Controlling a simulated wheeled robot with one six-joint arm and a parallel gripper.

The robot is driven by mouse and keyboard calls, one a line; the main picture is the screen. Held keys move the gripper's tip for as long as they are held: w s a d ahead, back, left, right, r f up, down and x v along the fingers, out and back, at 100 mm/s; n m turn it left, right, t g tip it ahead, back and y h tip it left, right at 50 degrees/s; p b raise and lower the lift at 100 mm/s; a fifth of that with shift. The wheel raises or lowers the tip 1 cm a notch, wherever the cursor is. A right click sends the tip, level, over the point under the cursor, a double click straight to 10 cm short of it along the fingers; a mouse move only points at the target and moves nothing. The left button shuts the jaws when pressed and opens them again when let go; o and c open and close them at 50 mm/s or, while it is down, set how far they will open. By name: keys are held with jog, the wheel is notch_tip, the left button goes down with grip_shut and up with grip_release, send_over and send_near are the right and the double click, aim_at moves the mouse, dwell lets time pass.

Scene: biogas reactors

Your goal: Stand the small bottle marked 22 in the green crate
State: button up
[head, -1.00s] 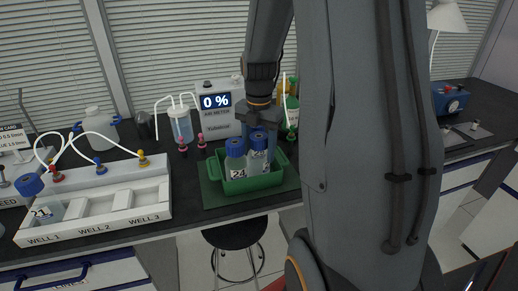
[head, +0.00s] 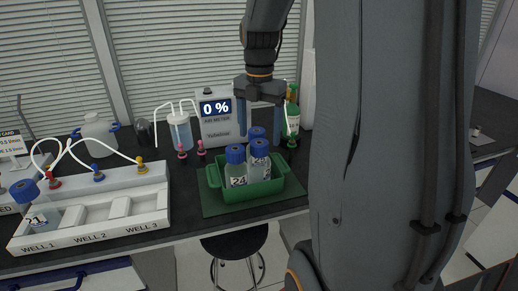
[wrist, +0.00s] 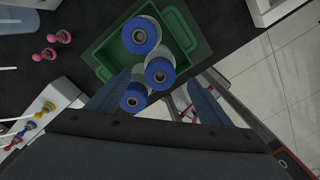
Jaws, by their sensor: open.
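The green crate (head: 213,178) stands on a green mat on the bench and holds three blue-capped bottles. The front left bottle (head: 236,170) is marked 24. The label of the bottle to its right (head: 259,163) is too small to read surely. The rear bottle (head: 256,132) is mostly hidden, its label too, so I cannot tell which is 22. My gripper (head: 260,134) is open, pointing down above the crate, its blue fingers either side of the rear bottle's cap in the head view. The wrist view shows the crate (wrist: 180,28) and the three caps beyond and between the fingers (wrist: 155,98).
A white well rack (head: 150,228) stands at the left with a bottle marked 21 (head: 40,215) in well 1.

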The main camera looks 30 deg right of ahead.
jog(key=shift+r, duration=1.8)
jog(key=shift+s, duration=0.1)
